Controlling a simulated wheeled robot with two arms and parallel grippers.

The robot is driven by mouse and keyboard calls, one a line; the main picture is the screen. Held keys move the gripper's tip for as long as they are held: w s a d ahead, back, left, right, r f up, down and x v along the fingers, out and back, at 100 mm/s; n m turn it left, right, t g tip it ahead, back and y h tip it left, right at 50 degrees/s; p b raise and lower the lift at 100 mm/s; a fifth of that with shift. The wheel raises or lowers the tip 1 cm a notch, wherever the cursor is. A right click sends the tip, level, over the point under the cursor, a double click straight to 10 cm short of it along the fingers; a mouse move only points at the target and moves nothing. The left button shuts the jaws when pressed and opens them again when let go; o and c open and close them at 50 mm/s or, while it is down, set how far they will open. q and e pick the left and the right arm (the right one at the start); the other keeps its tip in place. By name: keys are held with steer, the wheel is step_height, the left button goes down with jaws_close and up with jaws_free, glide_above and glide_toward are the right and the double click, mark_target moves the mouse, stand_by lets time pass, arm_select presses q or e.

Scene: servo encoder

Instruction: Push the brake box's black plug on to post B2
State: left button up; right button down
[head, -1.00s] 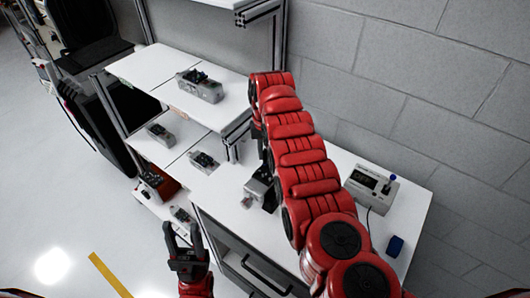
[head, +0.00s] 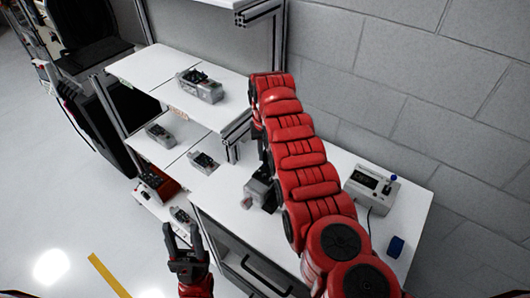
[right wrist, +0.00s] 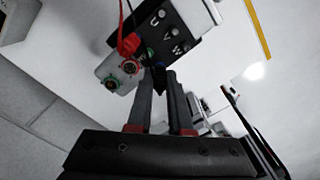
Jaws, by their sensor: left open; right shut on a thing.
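My right gripper (right wrist: 161,78) is shut on a small black thing, seemingly the black plug (right wrist: 158,77), mostly hidden between the fingertips. It is close to a grey unit (right wrist: 112,70) with round green and red-ringed sockets and a black panel (right wrist: 170,35) lettered U, V, W. I cannot read a B2 mark or tell whether the plug touches a post. In the head view the unit (head: 258,190) stands on the white bench, partly behind my red right arm, which hides the right gripper. My left gripper (head: 182,238) is open and empty, low in front of the bench.
A red plug with a lead (right wrist: 129,43) is at the unit. A grey box with a blue-topped lever (head: 370,187) and a small blue block (head: 396,246) are at the bench's right. Similar grey units stand on the left shelves (head: 135,70).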

steer(key=c, duration=0.8)
jaws_free()
steer(key=shift+o, duration=0.2)
steer(key=shift+r, duration=3.55)
steer(key=shift+f, duration=0.1)
